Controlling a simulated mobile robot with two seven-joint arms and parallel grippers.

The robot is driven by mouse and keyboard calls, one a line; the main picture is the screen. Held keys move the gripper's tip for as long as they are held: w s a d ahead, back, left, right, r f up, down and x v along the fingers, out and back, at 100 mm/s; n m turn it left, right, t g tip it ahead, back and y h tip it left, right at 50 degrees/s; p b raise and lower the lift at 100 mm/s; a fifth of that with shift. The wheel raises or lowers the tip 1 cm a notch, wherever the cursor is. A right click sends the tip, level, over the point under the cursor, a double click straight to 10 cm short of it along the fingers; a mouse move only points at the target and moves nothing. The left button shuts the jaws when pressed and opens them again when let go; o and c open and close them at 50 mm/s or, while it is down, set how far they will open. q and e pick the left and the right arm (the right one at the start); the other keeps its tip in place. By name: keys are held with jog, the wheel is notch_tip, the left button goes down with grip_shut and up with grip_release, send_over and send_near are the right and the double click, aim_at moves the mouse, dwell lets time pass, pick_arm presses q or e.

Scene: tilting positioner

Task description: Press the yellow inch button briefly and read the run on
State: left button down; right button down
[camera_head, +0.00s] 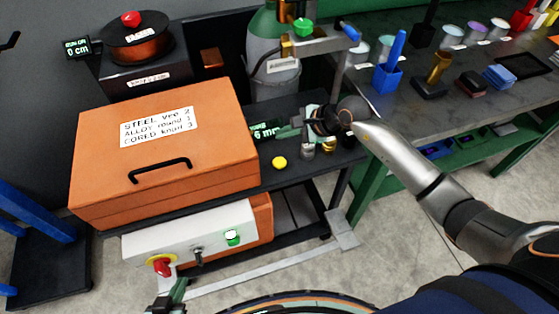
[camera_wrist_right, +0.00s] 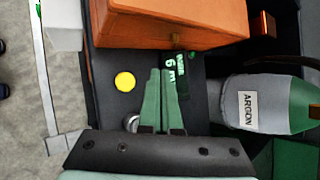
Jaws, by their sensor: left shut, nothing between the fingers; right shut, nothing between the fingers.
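The yellow inch button (camera_head: 279,162) is a round yellow knob on the dark cart top, right of the orange box. It also shows in the right wrist view (camera_wrist_right: 125,81), uncovered. Behind it a small dark display (camera_head: 266,130) with green characters shows a 6 and part of a unit; the rest is hidden. My right gripper (camera_head: 282,132) is shut and empty, its green fingertips beside the display and apart from the button; the right wrist view shows the fingers together (camera_wrist_right: 160,72). My left gripper (camera_head: 180,287) is shut and empty at the bottom, below the control box.
The orange box (camera_head: 215,160) with a handle and label stands left of the button. A white control box (camera_head: 205,232) has a red knob and green button. A gas cylinder (camera_head: 266,45) stands behind.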

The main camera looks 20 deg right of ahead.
jog(key=b, duration=0.5)
send_over(284, 163)
notch_tip(284, 163, down, 7)
jog(key=shift+f, duration=0.2)
jog(key=shift+f+b, duration=0.7)
jog(key=shift+b, duration=0.1)
dwell(1.2)
jog(key=shift+f+b, duration=0.45)
jog(key=shift+f+b, duration=0.45)
dwell(0.5)
jog(key=shift+r, duration=0.1)
dwell(1.0)
jog(key=shift+r+p, duration=0.6)
jog(key=shift+r, duration=0.2)
